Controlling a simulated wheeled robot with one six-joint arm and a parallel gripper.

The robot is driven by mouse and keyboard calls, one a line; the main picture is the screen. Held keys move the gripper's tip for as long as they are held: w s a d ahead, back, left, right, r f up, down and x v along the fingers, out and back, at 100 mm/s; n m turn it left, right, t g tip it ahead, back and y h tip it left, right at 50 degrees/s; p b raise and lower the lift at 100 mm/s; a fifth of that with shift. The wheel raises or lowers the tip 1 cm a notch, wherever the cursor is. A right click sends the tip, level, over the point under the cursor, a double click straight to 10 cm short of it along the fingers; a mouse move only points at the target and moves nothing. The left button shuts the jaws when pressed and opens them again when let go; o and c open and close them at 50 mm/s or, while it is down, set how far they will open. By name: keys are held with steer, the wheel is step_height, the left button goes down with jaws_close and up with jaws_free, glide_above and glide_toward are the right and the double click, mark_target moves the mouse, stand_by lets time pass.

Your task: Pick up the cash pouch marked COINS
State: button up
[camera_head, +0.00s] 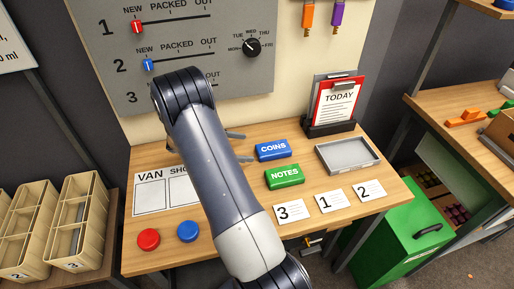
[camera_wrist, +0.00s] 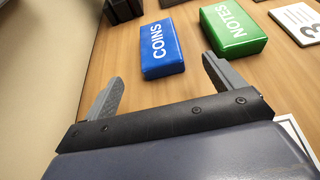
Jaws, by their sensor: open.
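The blue pouch marked COINS (camera_head: 273,150) lies flat on the wooden table, just behind the green pouch marked NOTES (camera_head: 284,177). In the wrist view the blue COINS pouch (camera_wrist: 162,48) lies ahead of my gripper, between the lines of its two fingers but beyond the tips. The green NOTES pouch (camera_wrist: 233,27) lies to its right, with a gap of bare wood between them. My gripper (camera_wrist: 161,74) is open and empty. In the head view my arm hides most of the gripper; the finger parts (camera_head: 237,146) show left of the COINS pouch.
A grey tray (camera_head: 322,155) and a clipboard holder marked TODAY (camera_head: 333,126) stand to the right. Number cards (camera_head: 331,201) lie near the front edge. Red (camera_head: 148,239) and blue (camera_head: 188,231) discs sit at the front left. A wall panel (camera_head: 180,40) rises behind the table.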

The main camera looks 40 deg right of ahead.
mark_target(266, 149)
steer(key=p+x, duration=0.2)
steer(key=x, duration=0.8)
steer(key=shift+w, duration=0.1)
steer(key=c, duration=1.2)
